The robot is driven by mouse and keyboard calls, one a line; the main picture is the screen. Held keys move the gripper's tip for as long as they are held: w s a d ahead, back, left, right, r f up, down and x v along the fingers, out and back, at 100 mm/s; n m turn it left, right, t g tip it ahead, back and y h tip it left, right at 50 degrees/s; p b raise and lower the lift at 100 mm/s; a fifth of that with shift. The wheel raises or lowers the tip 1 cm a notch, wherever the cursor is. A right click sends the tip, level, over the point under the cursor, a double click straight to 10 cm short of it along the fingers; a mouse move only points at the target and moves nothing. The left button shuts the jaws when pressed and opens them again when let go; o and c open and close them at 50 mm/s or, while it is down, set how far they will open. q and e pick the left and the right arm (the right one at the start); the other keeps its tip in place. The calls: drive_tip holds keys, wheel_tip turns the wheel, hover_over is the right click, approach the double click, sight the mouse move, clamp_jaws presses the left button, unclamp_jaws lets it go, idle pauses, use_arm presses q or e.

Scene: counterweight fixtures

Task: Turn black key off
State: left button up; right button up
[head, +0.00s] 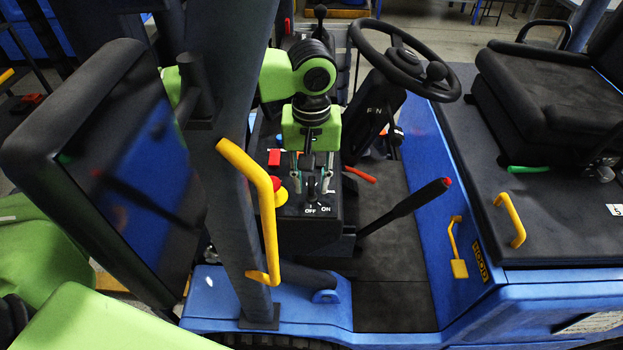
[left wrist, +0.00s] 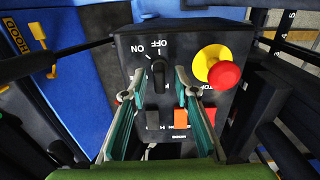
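The black key (head: 311,187) is on the sloped face of a dark control box (head: 290,238), above the OFF and ON labels. In the left wrist view the key (left wrist: 157,74) stands nearly upright in the picture, its upper end close to the OFF label (left wrist: 158,43); its exact setting is hard to tell. My left gripper (head: 311,179) reaches over the box from behind. Its two fingers are open, one on each side of the key, with visible gaps in the left wrist view (left wrist: 161,80). My right gripper is not in view.
A red and yellow emergency button (left wrist: 222,73) sits close beside the key. Orange (left wrist: 181,118) and dark (left wrist: 152,118) switches lie near the fingers. A yellow grab handle (head: 262,200), steering wheel (head: 405,55) and black lever (head: 405,207) stand around the box.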

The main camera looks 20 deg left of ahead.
sight(312, 180)
use_arm(q)
wheel_tip(312, 180, up, 12)
idle(0.6)
